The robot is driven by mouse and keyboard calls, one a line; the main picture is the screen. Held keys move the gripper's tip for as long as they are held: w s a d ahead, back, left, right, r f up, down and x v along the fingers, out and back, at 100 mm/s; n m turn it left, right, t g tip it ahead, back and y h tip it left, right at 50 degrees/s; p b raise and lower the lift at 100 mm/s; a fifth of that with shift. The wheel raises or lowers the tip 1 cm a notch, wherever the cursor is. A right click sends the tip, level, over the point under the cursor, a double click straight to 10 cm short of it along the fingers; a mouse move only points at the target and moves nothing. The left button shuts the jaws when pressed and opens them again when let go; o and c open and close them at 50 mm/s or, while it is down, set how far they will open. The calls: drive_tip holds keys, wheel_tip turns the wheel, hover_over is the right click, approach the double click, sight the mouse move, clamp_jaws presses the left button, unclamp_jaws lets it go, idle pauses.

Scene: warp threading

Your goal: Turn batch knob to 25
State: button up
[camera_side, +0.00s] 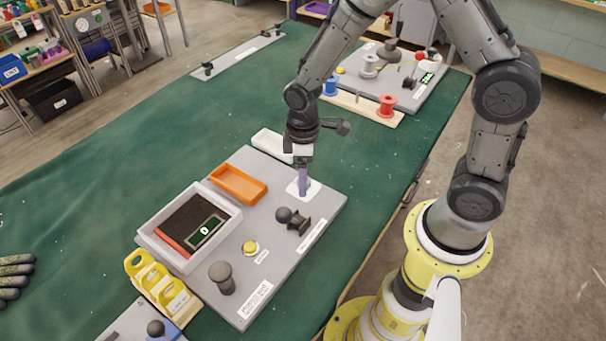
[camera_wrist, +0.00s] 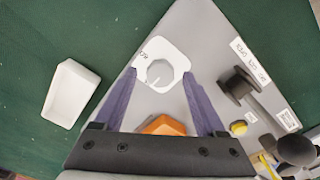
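A white dial plate (camera_wrist: 171,49) with a round grey centre lies between the fingertips in the wrist view; I take it for the batch knob. The centre has a white mark on its lower left, but I cannot read its numbers. My gripper (camera_wrist: 160,76) is open, its two purple fingers on either side of the dial. In the side view my gripper (camera_side: 303,190) points straight down over the white plate (camera_side: 314,187), and the fingers hide the dial's middle. I cannot tell whether they touch it. A small display (camera_side: 204,232) reads 0.
The grey panel (camera_side: 262,212) also carries an orange tray (camera_side: 238,184), a dark lever-like knob (camera_side: 293,219), a yellow button (camera_side: 250,247) and a dark round post (camera_side: 221,276). A white tray (camera_side: 270,145) stands beside it.

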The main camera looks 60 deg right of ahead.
drive_tip(key=shift+r, duration=0.1)
wheel_tip(320, 180, up, 14)
idle(0.6)
drive_tip(key=s+d+r+m+t, duration=0.3)
drive_tip(key=s+r+t, duration=0.2)
drive_tip(key=s+r, duration=0.65)
drive_tip(key=s+f+m, duration=0.3)
drive_tip(key=s+m, duration=0.1)
drive_tip(key=s, duration=0.1)
drive_tip(key=shift+s+t, duration=0.15)
drive_tip(key=shift+t, duration=0.15)
